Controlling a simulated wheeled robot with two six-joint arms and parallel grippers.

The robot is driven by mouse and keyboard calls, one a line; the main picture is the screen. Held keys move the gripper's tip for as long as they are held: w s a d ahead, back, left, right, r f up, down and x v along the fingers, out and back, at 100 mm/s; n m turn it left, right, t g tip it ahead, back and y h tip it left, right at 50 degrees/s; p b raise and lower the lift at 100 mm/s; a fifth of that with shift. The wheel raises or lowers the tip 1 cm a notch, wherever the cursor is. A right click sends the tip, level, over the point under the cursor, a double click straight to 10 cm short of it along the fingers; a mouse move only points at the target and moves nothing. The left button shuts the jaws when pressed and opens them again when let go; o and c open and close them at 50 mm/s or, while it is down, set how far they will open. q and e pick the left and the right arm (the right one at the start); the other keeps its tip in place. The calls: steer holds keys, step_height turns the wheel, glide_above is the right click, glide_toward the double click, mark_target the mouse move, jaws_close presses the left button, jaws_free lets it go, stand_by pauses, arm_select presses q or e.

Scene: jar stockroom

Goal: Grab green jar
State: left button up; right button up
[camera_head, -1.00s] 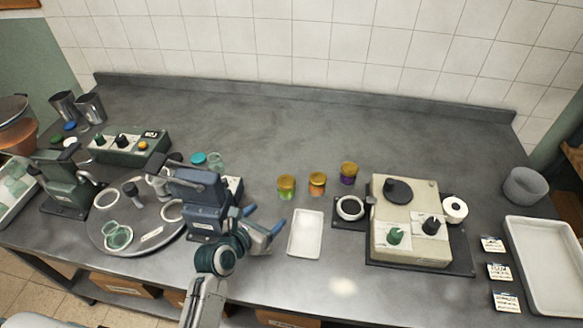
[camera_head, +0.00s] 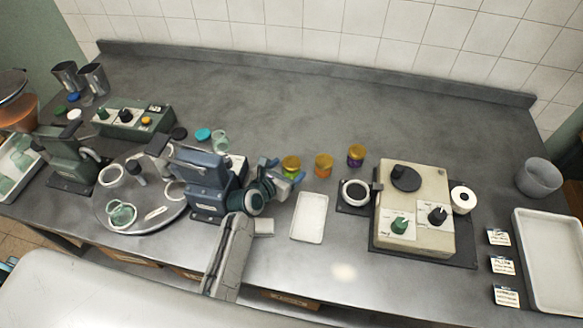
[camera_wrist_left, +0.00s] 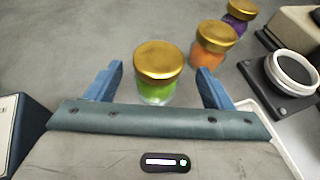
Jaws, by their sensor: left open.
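The green jar (camera_wrist_left: 158,89) has a gold lid and stands upright on the grey counter. In the left wrist view it is between and just ahead of the two blue fingers of my left gripper (camera_wrist_left: 160,85), which is open. In the head view the jar (camera_head: 291,166) is partly hidden by my left gripper (camera_head: 284,177), close in front of it. I cannot tell whether the fingers touch the jar. My right gripper is in neither view.
An orange jar (camera_head: 323,165) and a purple jar (camera_head: 355,155) stand to the right of it. A white tray (camera_head: 309,218) lies in front. A cream machine (camera_head: 414,208) is at right, a blue machine (camera_head: 198,178) at left. The counter behind is clear.

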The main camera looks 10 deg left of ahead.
mark_target(286, 169)
arm_select(q)
steer(key=x, duration=0.3)
steer(key=shift+w, duration=0.3)
steer(key=c, duration=1.2)
steer(key=shift+r, duration=0.15)
